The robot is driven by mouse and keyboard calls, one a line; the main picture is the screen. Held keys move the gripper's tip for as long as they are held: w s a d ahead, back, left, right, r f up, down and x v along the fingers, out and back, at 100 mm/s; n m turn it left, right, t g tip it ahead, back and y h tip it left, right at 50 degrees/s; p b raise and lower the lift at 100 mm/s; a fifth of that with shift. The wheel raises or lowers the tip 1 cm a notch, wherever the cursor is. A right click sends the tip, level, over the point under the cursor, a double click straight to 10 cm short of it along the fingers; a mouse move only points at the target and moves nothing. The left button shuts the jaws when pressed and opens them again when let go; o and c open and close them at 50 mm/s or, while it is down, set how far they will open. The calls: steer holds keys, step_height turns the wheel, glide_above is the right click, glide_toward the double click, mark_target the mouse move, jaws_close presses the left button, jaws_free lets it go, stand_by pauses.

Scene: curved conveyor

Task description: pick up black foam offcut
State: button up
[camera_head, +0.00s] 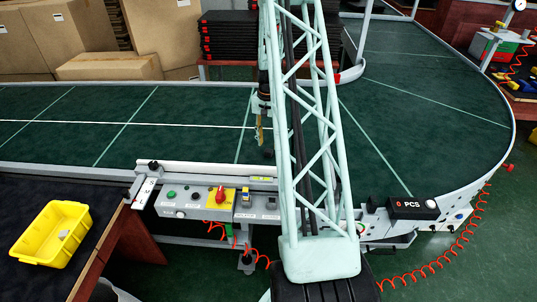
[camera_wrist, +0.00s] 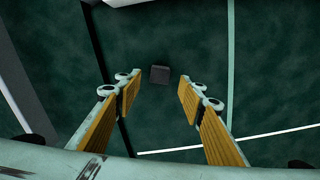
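A small black block, the foam offcut (camera_wrist: 159,75), lies on the dark green conveyor belt (camera_wrist: 185,25) in the wrist view. My gripper (camera_wrist: 157,92) is open above it, one finger to each side in the picture. The block shows in the gap, slightly beyond the fingertips, and nothing is held. In the head view my gripper (camera_head: 260,132) hangs low over the belt, partly hidden behind my arm.
A yellow bin (camera_head: 38,254) with a small grey piece in it stands on the bench at left. A control panel (camera_head: 222,199) lines the belt's near edge. Cardboard boxes (camera_head: 108,66) and black stacked crates (camera_head: 228,38) stand behind. The belt at left and right is clear.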

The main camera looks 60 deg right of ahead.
mark_target(269, 151)
steer(key=shift+f, duration=0.15)
steer(key=shift+f+b, duration=0.3)
steer(key=shift+f, duration=2.25)
steer(key=c, duration=0.7)
